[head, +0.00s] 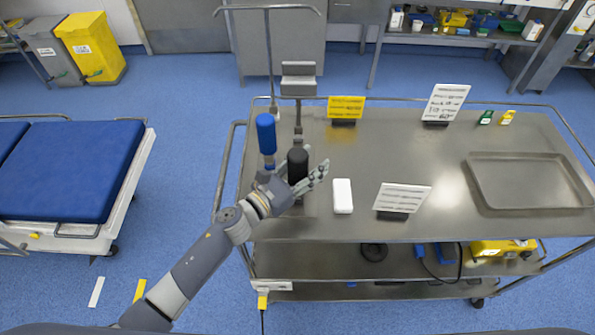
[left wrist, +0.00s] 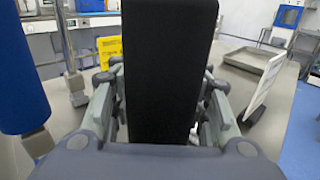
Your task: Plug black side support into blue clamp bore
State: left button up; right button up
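The black side support (head: 298,165) stands upright near the table's left end. It fills the middle of the left wrist view (left wrist: 168,65). My left gripper (head: 317,160) has its fingers around it, one on each side; the pictures do not settle whether they press on it. A blue cylinder (head: 266,133), apparently part of the blue clamp, stands upright just left of the support. It is large at the left edge of the left wrist view (left wrist: 20,75). No bore opening is visible. My right gripper is in neither view.
A grey block on a post (head: 298,86) rises behind the support. The steel table (head: 400,148) also bears a white box (head: 342,196), a yellow sign (head: 345,107), white signs (head: 403,197) and a steel tray (head: 530,182). A blue-padded bed (head: 70,170) is at left.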

pick_arm(q)
jog(key=c, duration=0.8)
jog(key=shift+w, duration=0.1)
jog(key=s+a+r+b, duration=0.1)
jog(key=s+a+r, duration=0.1)
jog(key=s, duration=0.5)
jog(key=s+a+r+b, duration=0.2)
jog(key=s+a+r, duration=0.1)
jog(key=s+a, duration=0.2)
jog(key=shift+s+a+b, duration=0.2)
jog(key=shift+s+b, duration=0.1)
jog(key=shift+s, duration=0.9)
